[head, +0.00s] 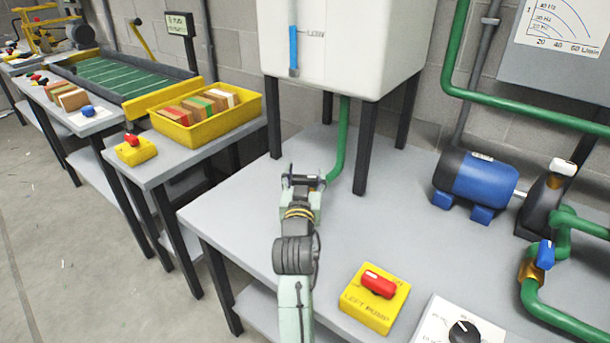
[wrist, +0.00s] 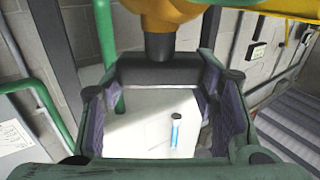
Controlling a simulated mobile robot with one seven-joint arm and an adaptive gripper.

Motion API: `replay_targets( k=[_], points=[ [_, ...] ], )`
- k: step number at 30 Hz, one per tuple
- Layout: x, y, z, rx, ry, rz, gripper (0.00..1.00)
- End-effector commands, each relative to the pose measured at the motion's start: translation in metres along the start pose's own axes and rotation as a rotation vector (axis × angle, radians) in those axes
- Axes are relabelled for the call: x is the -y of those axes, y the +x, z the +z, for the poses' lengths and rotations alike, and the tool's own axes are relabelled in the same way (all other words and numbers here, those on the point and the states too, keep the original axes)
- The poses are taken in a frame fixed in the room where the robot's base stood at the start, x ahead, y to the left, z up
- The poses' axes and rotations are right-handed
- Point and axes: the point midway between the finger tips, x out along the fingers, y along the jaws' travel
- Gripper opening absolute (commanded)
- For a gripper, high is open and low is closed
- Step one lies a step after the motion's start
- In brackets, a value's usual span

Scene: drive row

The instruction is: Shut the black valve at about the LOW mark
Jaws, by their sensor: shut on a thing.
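The black valve's bar handle (wrist: 160,70) lies across the wrist view, on a black stem below an orange body (wrist: 165,12). My gripper (wrist: 160,88) is shut on this handle, one pad at each end. In the head view my gripper (head: 303,183) is at the green pipe (head: 340,140) under the white tank (head: 350,45) and mostly hides the valve. The tank's gauge (head: 293,50) has a blue column whose top is slightly above the LOW mark (head: 315,33). The gauge also shows in the wrist view (wrist: 176,132).
Dark tank legs (head: 364,150) stand close to my gripper. A yellow LEFT PUMP box (head: 360,312) with a red switch and a white dial panel (head: 440,318) are at the front. A blue motor (head: 475,185) and blue-handled valve (head: 546,254) are at right.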

Motion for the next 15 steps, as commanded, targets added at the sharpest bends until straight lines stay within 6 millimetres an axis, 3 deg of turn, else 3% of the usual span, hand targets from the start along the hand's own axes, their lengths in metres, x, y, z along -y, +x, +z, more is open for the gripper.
replay_targets(
  k=[15],
  points=[
    [0.0026, 0.0005, 0.0034, -0.004, 0.003, 0.389, 0.26]
  ],
)
